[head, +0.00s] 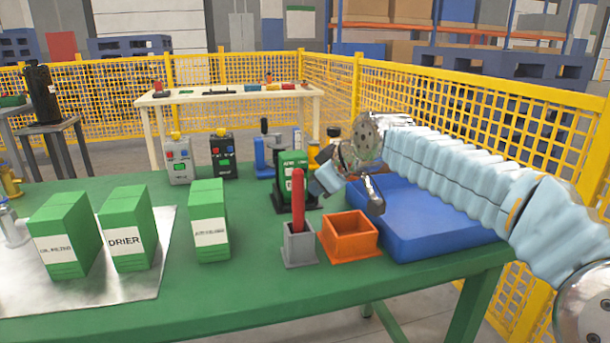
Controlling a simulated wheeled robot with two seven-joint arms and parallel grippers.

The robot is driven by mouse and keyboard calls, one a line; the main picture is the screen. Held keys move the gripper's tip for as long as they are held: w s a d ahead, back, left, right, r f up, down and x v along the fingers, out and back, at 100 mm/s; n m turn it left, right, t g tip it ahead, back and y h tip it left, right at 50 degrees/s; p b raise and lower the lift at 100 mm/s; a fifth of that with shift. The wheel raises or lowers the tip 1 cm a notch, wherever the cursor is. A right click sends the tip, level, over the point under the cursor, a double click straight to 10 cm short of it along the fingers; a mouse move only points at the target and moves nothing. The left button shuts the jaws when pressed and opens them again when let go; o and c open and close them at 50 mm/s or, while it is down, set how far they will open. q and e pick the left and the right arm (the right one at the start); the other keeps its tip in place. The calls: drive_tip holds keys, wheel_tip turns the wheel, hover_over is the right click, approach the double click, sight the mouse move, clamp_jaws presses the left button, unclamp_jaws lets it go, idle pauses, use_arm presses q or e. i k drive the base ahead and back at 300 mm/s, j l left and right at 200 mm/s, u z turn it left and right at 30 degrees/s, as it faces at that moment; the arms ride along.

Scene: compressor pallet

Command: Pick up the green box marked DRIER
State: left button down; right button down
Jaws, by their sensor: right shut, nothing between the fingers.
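The green box marked DRIER (128,228) stands upright on a grey metal sheet (150,284) at the left of the green table. Its white label faces me. A green box marked OIL FILTER (63,235) stands just left of it, and another green box with a white label (209,220) stands to its right on the table. My right gripper (350,190) is at the right, above the table near the blue tray, well away from the DRIER box. It is shut and holds nothing. My left gripper is not in view.
An orange open box (349,236) and a grey holder (299,246) with a red-handled item (298,200) stand near the front. A blue tray (430,224) lies at the right. Devices (180,160) line the back edge. The table before the DRIER box is clear.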

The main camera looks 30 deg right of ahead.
sight(127, 220)
drive_tip(key=k+l, duration=0.1)
drive_tip(key=k, duration=0.9)
